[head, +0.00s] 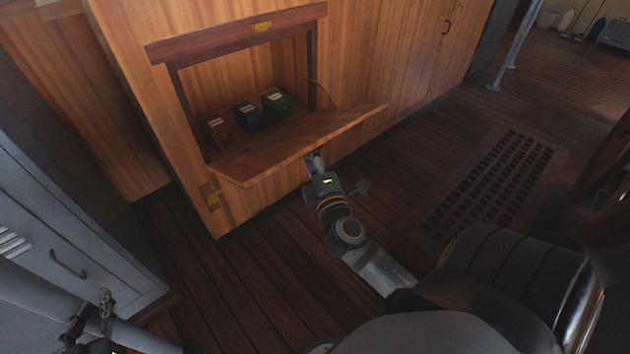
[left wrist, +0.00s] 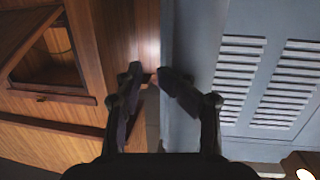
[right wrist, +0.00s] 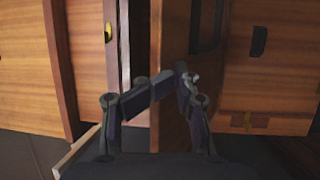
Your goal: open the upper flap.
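The flap (head: 300,142) of the cabinet's upper opening is hinged at its lower edge and swung down and outward, sloping out over the floor. Its board also shows edge-on in the right wrist view (right wrist: 172,35). My right gripper (head: 314,158) is at the flap's outer edge, close under it. In the right wrist view its fingertips (right wrist: 175,82) are together in front of the board, with nothing seen between them. My left gripper (head: 90,308) is far from the flap, low at the left. Its fingertips (left wrist: 149,76) stand apart and empty.
Red (head: 217,128), blue (head: 248,116) and green (head: 276,102) boxes stand inside the opening. A grey locker (head: 60,215) with louvres stands close to my left gripper. A floor grating (head: 495,185) lies to the right. The plank floor before the cabinet is clear.

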